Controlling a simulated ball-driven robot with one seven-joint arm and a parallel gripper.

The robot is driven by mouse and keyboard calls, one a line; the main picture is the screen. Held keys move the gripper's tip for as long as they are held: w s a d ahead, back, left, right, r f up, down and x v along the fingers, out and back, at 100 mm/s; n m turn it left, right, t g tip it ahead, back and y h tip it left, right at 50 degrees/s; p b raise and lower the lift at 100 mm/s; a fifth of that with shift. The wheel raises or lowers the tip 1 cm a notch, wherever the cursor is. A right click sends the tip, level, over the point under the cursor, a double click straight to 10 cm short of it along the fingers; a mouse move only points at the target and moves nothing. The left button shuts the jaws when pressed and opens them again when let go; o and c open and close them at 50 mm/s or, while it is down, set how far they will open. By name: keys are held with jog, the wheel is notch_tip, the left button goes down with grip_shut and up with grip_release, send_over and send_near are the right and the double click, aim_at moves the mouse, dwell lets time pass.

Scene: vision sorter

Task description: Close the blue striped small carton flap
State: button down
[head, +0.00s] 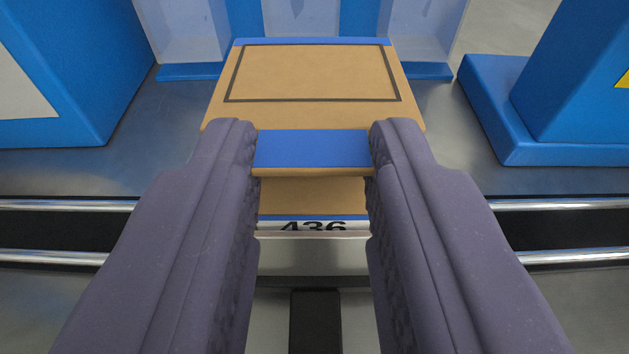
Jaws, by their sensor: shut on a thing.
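The small carton (313,195) is brown cardboard with blue stripes and stands in the middle of the head view. Its front face shows below the flap edge, with part of a white label reading 436. The flap's blue striped part (313,148) lies between my gripper's fingers (315,135), with a thin brown edge overhanging the front. My gripper is shut on this part, one purple finger at each side. Behind it is a brown top panel (312,75) with a dark rectangle outline and a blue far edge. The fingers hide the carton's sides.
A blue block (70,60) stands at the left and another blue block (570,80) at the right. Translucent panels (185,30) with blue bases stand behind the carton. Metal rails (560,206) run across in front, over dark gaps.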

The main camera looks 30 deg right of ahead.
jog(key=shift+f, duration=0.15)
jog(key=c, duration=0.8)
grip_release()
jog(key=shift+o, duration=0.2)
jog(key=p+v, duration=0.3)
jog(key=v, duration=0.4)
jog(key=shift+s+a, duration=0.25)
jog(key=shift+s, duration=0.05)
